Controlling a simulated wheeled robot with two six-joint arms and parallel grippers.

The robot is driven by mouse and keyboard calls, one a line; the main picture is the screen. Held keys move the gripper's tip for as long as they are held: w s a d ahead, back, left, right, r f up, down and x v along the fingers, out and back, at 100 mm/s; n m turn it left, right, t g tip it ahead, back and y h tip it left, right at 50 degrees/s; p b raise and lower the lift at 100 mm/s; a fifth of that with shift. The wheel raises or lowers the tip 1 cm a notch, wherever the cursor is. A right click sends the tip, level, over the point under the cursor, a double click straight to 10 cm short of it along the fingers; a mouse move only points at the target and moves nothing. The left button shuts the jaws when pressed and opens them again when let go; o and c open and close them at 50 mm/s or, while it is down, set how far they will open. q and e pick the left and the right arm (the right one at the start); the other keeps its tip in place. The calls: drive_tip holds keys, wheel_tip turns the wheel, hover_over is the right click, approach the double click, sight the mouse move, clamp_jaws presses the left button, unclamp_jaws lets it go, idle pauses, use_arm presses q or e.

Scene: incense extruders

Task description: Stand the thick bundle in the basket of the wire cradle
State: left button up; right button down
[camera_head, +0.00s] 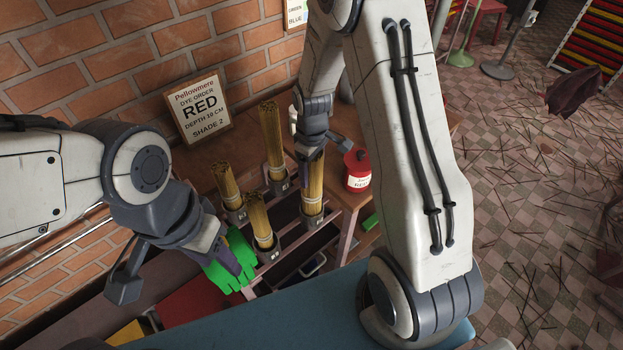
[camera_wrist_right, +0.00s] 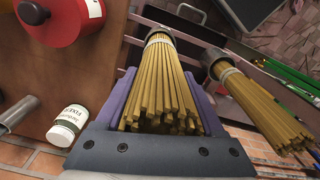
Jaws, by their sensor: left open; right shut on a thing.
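Several tan stick bundles with pale bands stand in grey numbered holders: a tall one at the back (camera_head: 272,140), one at the left (camera_head: 228,185), one in front (camera_head: 258,222) and one at the right (camera_head: 312,188). My right gripper (camera_head: 311,150) is shut on the right bundle, which also shows between its purple fingers in the right wrist view (camera_wrist_right: 160,85). That bundle's lower end is at a holder (camera_head: 312,218). I cannot tell which bundle is thickest. My left gripper (camera_head: 185,280) is open, its right finger against a green glove-like thing (camera_head: 222,275). I cannot clearly identify the wire cradle.
A red pot (camera_head: 357,170) stands right of the held bundle. A sign reading RED (camera_head: 200,108) leans by the brick wall. A white jar (camera_wrist_right: 68,125) stands on the brown tabletop in the right wrist view. A blue surface (camera_head: 250,325) spans the front.

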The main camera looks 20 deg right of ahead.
wheel_tip(320, 180, up, 8)
drive_tip(key=shift+r, duration=0.2)
wheel_tip(320, 180, up, 10)
drive_tip(key=p, duration=0.9)
